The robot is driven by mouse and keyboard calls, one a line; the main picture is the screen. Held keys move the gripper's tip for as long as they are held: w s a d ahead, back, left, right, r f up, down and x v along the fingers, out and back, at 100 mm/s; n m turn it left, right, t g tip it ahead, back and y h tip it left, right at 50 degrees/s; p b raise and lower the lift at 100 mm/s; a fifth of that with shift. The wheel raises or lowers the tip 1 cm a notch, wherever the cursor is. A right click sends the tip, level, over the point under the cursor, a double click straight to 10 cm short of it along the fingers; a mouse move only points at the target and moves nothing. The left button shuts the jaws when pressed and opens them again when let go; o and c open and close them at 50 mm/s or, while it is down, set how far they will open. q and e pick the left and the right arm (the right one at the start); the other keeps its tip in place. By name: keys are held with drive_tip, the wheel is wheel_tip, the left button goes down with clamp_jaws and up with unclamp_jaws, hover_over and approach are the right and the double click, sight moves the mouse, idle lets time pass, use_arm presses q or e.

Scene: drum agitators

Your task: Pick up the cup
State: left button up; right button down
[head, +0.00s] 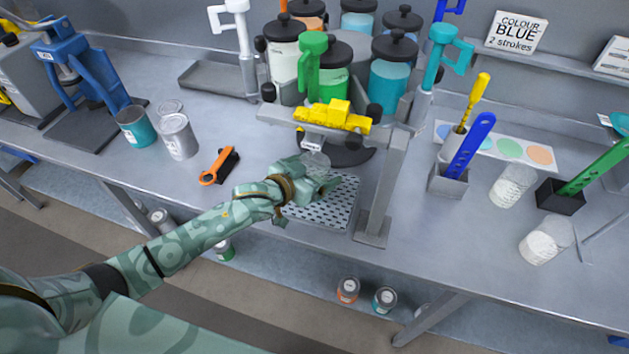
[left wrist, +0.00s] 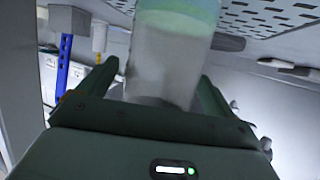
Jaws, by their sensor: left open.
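A clear cup (head: 316,162) is at the perforated drip tray (head: 325,212) under the dispenser nozzle (head: 312,141). My left gripper (head: 319,178) is at the cup and hides its lower part in the head view. In the left wrist view, the cup (left wrist: 165,60) stands between the two fingers of my open left gripper (left wrist: 158,78). It looks translucent, with a pale green band at its end near the tray. I cannot tell whether either finger touches it. My right gripper is not in view.
The dispenser's grey post (head: 383,190) stands just right of my left gripper, with a yellow part (head: 335,116) above. An orange-handled tool (head: 219,168) and paint cans (head: 178,136) lie to the left. Other clear cups (head: 512,186) stand at the right. The bench front is mostly clear.

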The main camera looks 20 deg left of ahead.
sight(323, 156)
use_arm(q)
drive_tip(key=shift+a, duration=0.1)
drive_tip(key=c, duration=1.2)
drive_tip(key=shift+r, duration=0.15)
drive_tip(key=shift+r+p, duration=0.6)
drive_tip(key=shift+r, duration=1.15)
drive_tip(key=s+a, duration=0.2)
drive_tip(key=s, duration=0.3)
drive_tip(key=s+a, duration=0.3)
drive_tip(key=s, duration=0.3)
drive_tip(key=s+a+p, duration=0.1)
drive_tip(key=s+a, duration=0.1)
drive_tip(key=s, duration=0.3)
drive_tip(key=shift+s+a+f, duration=0.1)
drive_tip(key=shift+s+a, duration=0.1)
drive_tip(key=shift+s, duration=0.05)
